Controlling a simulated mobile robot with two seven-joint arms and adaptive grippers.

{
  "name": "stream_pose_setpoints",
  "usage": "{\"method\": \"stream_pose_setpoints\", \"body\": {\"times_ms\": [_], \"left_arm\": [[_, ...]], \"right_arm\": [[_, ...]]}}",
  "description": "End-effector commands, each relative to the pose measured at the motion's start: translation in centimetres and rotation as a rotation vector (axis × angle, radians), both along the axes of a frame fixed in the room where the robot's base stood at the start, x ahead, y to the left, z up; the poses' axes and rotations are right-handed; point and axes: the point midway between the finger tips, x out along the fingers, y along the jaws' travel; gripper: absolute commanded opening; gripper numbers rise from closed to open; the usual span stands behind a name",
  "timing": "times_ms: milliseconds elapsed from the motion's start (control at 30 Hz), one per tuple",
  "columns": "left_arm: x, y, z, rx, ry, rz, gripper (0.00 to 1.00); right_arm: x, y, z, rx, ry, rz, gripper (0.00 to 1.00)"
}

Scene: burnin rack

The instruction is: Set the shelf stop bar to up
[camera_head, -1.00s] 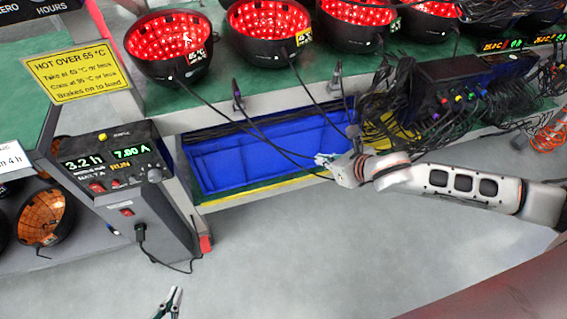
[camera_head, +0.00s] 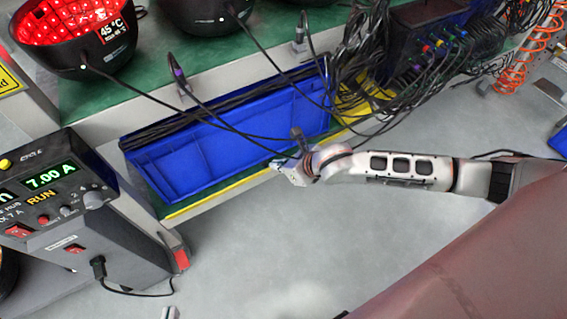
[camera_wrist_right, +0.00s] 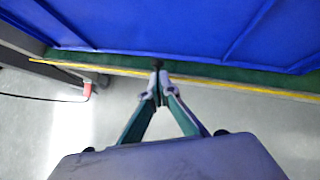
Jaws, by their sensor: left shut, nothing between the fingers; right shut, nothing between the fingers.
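The lower shelf has a yellow strip (camera_head: 222,192) along its front edge; it also shows in the wrist view (camera_wrist_right: 225,87). I cannot tell whether this strip is the shelf stop bar, or which position the bar is in. My right gripper (camera_head: 277,165) is in front of this edge, near the blue bin. In the wrist view my right gripper (camera_wrist_right: 160,82) is shut and empty, its tips close to a small dark knob (camera_wrist_right: 157,63) at the shelf edge; contact is unclear. Only the tip of my left gripper (camera_head: 170,313) shows at the bottom edge; it is shut.
A blue bin (camera_head: 225,150) with black cables fills the lower shelf. Cables hang from above across its front. A control box (camera_head: 70,225) stands at left, with a red piece (camera_head: 181,260) beside it. Black bowls with red lights sit on the upper shelf. The grey floor in front is clear.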

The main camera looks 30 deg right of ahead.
Motion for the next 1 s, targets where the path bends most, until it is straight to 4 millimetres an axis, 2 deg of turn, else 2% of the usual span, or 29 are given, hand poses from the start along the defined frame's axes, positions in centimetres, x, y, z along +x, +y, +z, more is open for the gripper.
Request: {"method": "stream_pose_setpoints", "body": {"times_ms": [33, 233, 633, 800, 867, 900, 1000], "left_arm": [[-0.1, -0.2, -0.4, -0.010, 0.007, 0.002, 0.00], [0.0, -0.7, 0.3, -0.039, -0.003, 0.005, 0.00], [0.9, -0.8, 1.6, -0.050, -0.034, 0.009, 0.00], [1.7, -0.5, 2.9, -0.028, -0.063, 0.006, 0.00], [1.5, -0.2, 2.4, -0.007, -0.053, 0.002, 0.00], [0.7, 0.2, 0.6, 0.008, -0.018, 0.002, 0.00], [-0.4, 0.4, -0.7, 0.017, 0.016, 0.001, 0.00]], "right_arm": [[0.4, 0.3, -0.8, 0.003, 0.006, -0.001, 0.00], [1.9, 0.8, -1.0, 0.001, 0.001, 0.000, 0.00], [2.4, 0.8, -0.7, 0.000, -0.003, 0.000, 0.00], [3.5, 0.8, 0.5, -0.002, -0.017, -0.001, 0.00], [3.9, 0.8, 0.6, -0.003, -0.018, 0.000, 0.00], [3.5, 0.9, -0.1, 0.000, -0.011, -0.001, 0.00], [3.2, 0.9, -0.6, 0.001, -0.003, 0.000, 0.00]]}}
